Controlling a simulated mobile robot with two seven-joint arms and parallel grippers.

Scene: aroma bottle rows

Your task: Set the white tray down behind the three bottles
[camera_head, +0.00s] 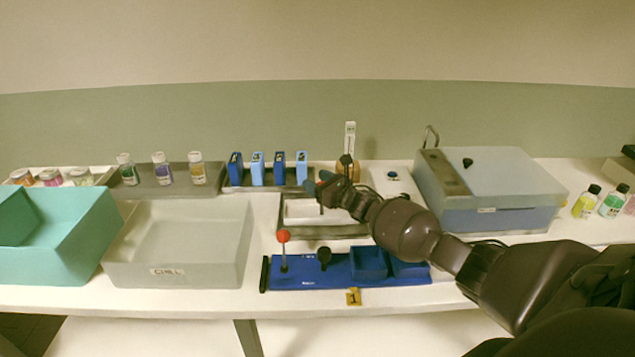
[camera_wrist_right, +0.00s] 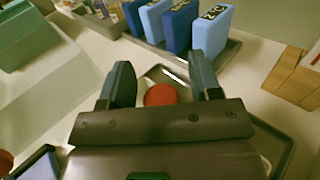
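Three capped bottles, green (camera_head: 127,170), purple (camera_head: 162,169) and amber (camera_head: 197,169), stand upright in a row on a dark grey tray (camera_head: 150,188) at the back left. No plainly white tray is clear; a shallow grey-rimmed tray with a pale inside (camera_head: 370,232) lies mid-table and also shows in the wrist view (camera_wrist_right: 285,150). My right gripper (camera_head: 320,192) is above it. In the wrist view its fingers (camera_wrist_right: 160,88) are apart, with a red round thing (camera_wrist_right: 160,95) showing between them; I cannot tell how near it is. My left gripper is out of view.
Blue boxes (camera_head: 257,168) stand behind the shallow tray. A pale bin (camera_head: 180,276) and teal bin (camera_head: 85,240) are at left. A blue fixture (camera_head: 335,272) with a red knob (camera_head: 283,236) is in front. A grey-lidded machine (camera_head: 490,185) and more bottles (camera_head: 612,202) are at right.

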